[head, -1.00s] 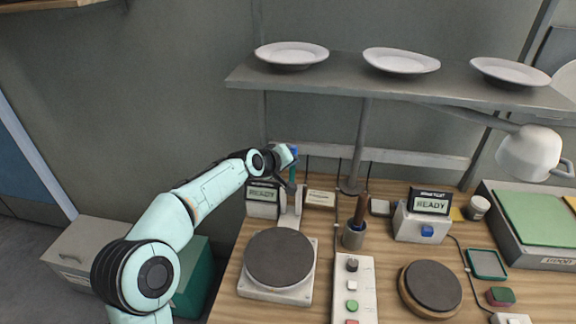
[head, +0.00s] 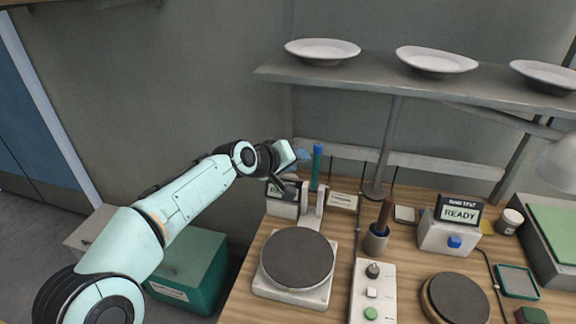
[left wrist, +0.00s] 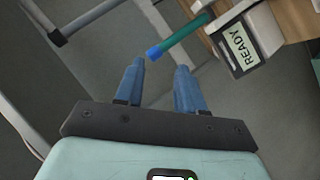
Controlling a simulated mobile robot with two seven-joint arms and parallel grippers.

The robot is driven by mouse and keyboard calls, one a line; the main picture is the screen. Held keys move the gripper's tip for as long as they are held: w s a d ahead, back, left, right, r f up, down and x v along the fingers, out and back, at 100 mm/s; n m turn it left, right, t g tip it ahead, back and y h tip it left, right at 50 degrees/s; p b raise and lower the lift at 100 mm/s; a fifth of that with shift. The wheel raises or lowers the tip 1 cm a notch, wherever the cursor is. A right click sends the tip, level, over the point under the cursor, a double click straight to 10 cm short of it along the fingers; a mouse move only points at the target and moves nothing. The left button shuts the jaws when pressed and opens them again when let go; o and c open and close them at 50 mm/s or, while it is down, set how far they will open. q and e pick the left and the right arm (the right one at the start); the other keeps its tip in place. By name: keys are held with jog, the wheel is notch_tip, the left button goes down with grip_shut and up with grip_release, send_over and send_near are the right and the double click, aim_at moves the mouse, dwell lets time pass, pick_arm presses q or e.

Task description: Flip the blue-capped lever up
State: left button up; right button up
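The lever (head: 316,172) is a teal rod with a blue cap (head: 317,150). It stands upright in a pale bracket (head: 312,205) behind the left hot-plate unit. In the left wrist view the blue cap (left wrist: 153,53) lies just beyond the fingertips, near the gap between them. My left gripper (head: 304,155) is just left of the cap, at about its height, with a small gap between them. In the left wrist view its two blue fingers (left wrist: 158,68) are apart with nothing between them. My right gripper is not in view.
A small READY display box (head: 282,200) sits left of the lever, partly covered by my gripper. A round dark plate unit (head: 297,258) stands in front. A shelf (head: 380,82) with white plates runs above and behind. A cup with a brown-handled tool (head: 376,240) stands right.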

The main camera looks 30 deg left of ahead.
pick_arm(q)
jog(key=v, duration=0.3)
jog(key=shift+s+r, duration=0.15)
jog(key=shift+s, duration=0.1)
dwell(0.4)
